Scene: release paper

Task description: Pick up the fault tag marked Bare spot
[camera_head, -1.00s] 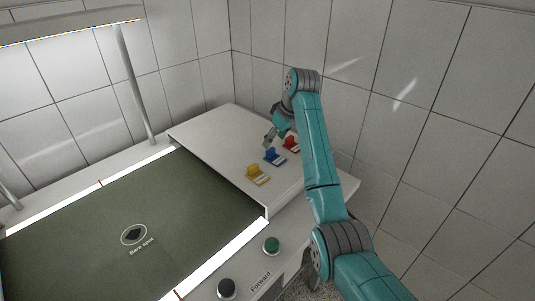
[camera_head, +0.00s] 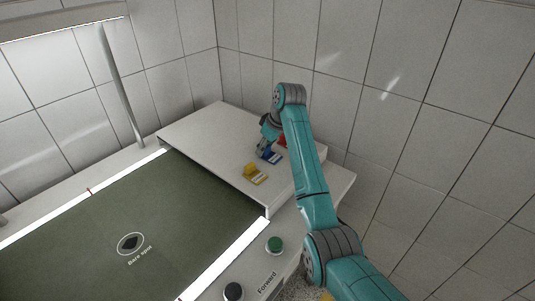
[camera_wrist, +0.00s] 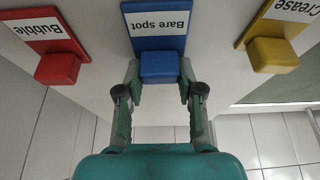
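The blue fault tag (camera_wrist: 159,66) has a white label that reads "Bare spot", upside down in the wrist view. It lies on the white shelf, between the other two tags, and also shows in the head view (camera_head: 268,155). My gripper (camera_wrist: 160,84) is open, with one finger on each side of the blue tag's raised block. I cannot tell whether the fingers touch it. In the head view my gripper (camera_head: 262,145) is low over the shelf at the blue tag and partly hides it.
A red tag (camera_wrist: 57,68) marked "Bubble" and a yellow tag (camera_wrist: 272,55) marked "Crease" lie on either side. The white shelf (camera_head: 215,125) stands beside a green inspection surface (camera_head: 75,240) showing a "Bare spot" mark (camera_head: 130,244). Green (camera_head: 275,246) and black (camera_head: 233,291) buttons sit in front.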

